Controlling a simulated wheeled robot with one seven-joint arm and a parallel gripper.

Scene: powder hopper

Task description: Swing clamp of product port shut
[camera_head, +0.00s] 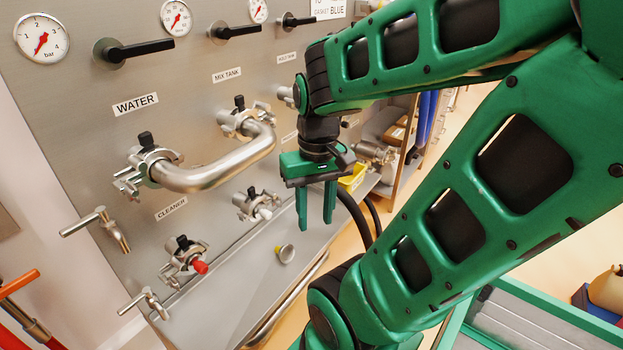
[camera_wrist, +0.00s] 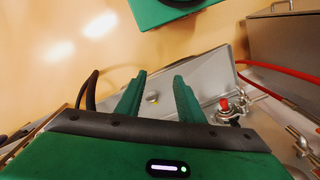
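No label reading "product" can be made out, so I cannot tell which port is the product port. Clamps sit on several panel ports: the WATER clamp (camera_head: 150,168), the MIX TANK clamp (camera_head: 240,118), the lower left clamp (camera_head: 183,255) around a red-capped port, and the lower middle clamp (camera_head: 257,203). A port at the upper right (camera_head: 287,95) is partly hidden by my arm. My gripper (camera_head: 316,222) points down in front of the panel, right of the lower middle clamp. Its two fingers (camera_wrist: 158,82) are apart, with nothing seen between them.
A bent steel pipe (camera_head: 215,168) joins the WATER and MIX TANK ports and juts outward. A small cap (camera_head: 285,254) lies on the steel tray (camera_head: 235,300) below. Black hoses (camera_head: 357,218) hang behind my gripper. A yellow bin (camera_head: 353,177) stands farther right.

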